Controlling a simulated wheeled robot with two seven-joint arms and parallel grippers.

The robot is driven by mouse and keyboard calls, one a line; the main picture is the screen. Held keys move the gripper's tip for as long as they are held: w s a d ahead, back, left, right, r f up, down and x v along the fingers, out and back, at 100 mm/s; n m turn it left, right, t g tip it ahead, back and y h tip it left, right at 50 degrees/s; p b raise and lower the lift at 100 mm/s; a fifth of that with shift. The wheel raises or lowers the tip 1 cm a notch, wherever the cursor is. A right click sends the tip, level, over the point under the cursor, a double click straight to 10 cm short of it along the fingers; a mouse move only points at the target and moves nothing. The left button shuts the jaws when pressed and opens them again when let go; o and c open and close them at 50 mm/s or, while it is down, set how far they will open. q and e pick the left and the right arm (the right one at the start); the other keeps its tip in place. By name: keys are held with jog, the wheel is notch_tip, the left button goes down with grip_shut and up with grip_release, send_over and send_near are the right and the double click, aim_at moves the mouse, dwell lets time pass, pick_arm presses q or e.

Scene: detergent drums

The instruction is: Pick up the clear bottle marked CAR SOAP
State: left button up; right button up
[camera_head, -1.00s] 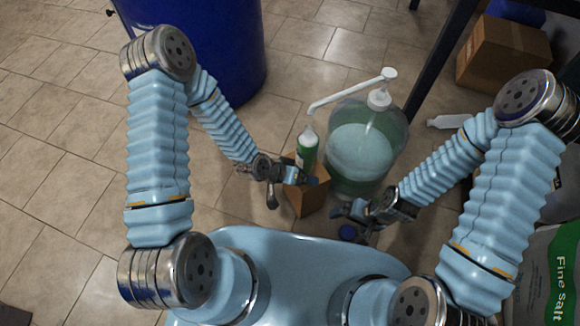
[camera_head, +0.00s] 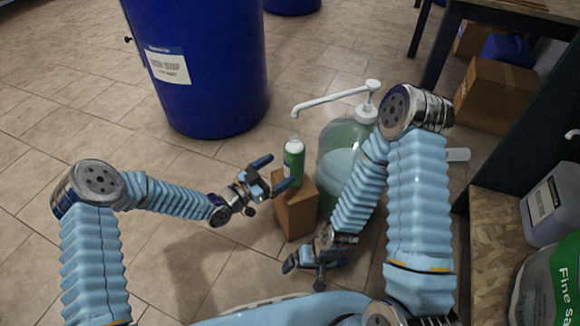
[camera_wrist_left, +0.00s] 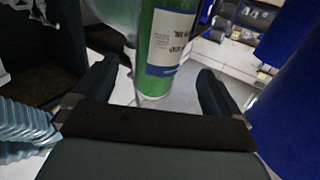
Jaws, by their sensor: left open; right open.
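A small bottle with green contents and a white cap (camera_head: 294,163) stands upright on a cardboard box (camera_head: 295,212). In the left wrist view the green bottle (camera_wrist_left: 163,35) shows a white label with upside-down print, too small to read surely. My left gripper (camera_head: 273,173) is open just left of the bottle, its fingers pointing towards it. In the wrist view the bottle shows beyond and between the two spread fingers (camera_wrist_left: 158,90), with no clear contact. My right gripper (camera_head: 303,275) is open and empty, low in front of the box.
A large clear jug with a white pump (camera_head: 337,140) stands right behind the box, its spout reaching over the bottle. A big blue drum (camera_head: 200,95) stands at the back left. A dark table (camera_head: 432,50) and another box (camera_head: 490,95) are at right. Floor at left is clear.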

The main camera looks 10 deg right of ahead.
aim_at(299, 158)
pick_arm(q)
jog(key=x, duration=0.8)
jog(key=shift+d+f, duration=0.15)
jog(key=shift+d, duration=0.2)
jog(key=shift+c, duration=0.5)
jog(key=c, duration=1.6)
